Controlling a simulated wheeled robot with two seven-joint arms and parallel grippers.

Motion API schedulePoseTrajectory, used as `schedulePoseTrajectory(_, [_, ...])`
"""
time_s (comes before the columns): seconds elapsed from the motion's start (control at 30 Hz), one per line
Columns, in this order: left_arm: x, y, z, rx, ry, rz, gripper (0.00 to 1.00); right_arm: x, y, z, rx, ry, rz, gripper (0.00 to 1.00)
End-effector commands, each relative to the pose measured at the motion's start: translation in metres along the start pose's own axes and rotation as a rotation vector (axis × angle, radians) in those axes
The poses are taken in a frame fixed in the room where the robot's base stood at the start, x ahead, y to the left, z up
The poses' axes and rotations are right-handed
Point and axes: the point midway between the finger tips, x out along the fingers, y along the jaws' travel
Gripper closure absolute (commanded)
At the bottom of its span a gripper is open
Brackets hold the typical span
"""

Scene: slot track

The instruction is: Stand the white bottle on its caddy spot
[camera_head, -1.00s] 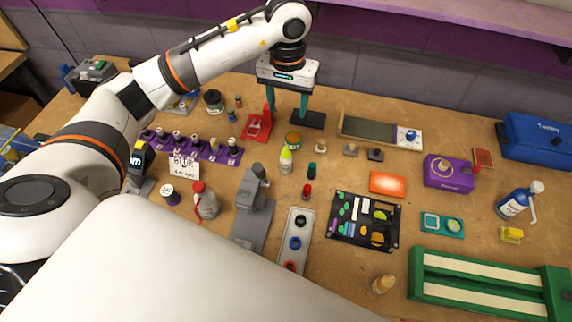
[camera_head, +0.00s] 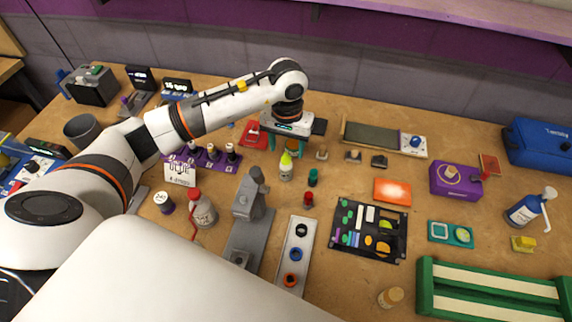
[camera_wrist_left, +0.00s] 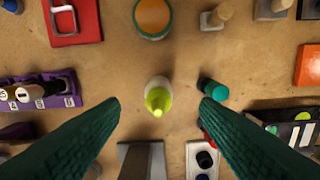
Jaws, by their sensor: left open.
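A small white bottle (camera_head: 286,172) with a yellow-green pointed cap stands upright on the table; it also shows from above in the left wrist view (camera_wrist_left: 158,90). My left gripper (camera_head: 286,148) is open above and just behind it, and its green fingers (camera_wrist_left: 160,103) show on either side of the bottle without visibly touching it. My right gripper is out of view.
A teal-capped bottle (camera_head: 313,178) and a red-capped one (camera_head: 308,199) stand close to the right. A grey stand (camera_head: 249,215) is in front. An orange-topped jar (camera_wrist_left: 153,18) and a red holder (camera_wrist_left: 75,25) lie behind.

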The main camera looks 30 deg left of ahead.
Motion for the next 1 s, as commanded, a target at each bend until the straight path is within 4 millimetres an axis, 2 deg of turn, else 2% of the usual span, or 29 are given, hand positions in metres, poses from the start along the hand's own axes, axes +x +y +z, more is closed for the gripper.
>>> schedulePoseTrajectory(0.23, [0.029, 0.001, -0.005, -0.002, 0.006, -0.001, 0.43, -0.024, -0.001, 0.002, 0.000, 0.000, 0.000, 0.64])
schedulePoseTrajectory(0.4, [0.049, 0.001, -0.004, -0.001, 0.002, 0.000, 0.43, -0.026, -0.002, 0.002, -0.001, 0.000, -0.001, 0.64])
schedulePoseTrajectory(0.67, [0.052, 0.002, -0.003, 0.000, -0.001, 0.000, 0.45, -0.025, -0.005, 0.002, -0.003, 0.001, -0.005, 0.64])
schedulePoseTrajectory(0.9, [0.051, 0.002, -0.003, 0.000, -0.001, 0.000, 0.84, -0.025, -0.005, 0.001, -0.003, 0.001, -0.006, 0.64])
schedulePoseTrajectory(1.0, [0.051, 0.002, -0.003, 0.000, -0.001, 0.000, 0.96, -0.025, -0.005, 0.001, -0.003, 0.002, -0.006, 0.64])
